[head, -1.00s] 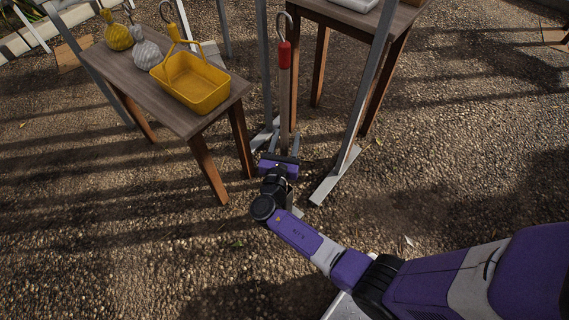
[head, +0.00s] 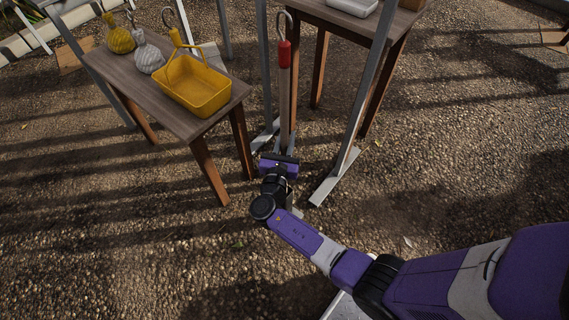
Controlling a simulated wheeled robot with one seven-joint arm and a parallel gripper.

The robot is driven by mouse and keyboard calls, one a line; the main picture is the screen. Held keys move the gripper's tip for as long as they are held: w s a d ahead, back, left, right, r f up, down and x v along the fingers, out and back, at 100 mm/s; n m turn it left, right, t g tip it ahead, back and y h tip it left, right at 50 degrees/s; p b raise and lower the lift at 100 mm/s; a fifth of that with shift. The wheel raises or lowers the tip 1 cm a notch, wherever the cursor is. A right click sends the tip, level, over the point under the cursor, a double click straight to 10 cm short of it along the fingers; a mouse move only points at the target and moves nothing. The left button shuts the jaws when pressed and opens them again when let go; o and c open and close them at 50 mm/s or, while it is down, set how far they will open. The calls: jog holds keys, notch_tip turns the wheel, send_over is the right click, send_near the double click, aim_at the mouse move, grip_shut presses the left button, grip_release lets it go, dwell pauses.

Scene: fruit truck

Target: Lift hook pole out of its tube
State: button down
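The hook pole (head: 284,95) stands upright between two grey metal posts. It has a wooden shaft, a red collar (head: 285,54) and a grey metal hook (head: 285,21) at its top. Its lower end is hidden behind my gripper, and I cannot make out the tube. My gripper (head: 281,158) is low in front of the pole's lower part, at the end of my purple and black arm. Its fingers point away from the camera, and I cannot see whether they are open or touch the shaft.
Another table (head: 361,25) stands behind the right post (head: 361,102). Gravel in front is clear.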

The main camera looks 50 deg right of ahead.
jog(key=shift+r+p, duration=13.9)
jog(key=shift+r, duration=1.25)
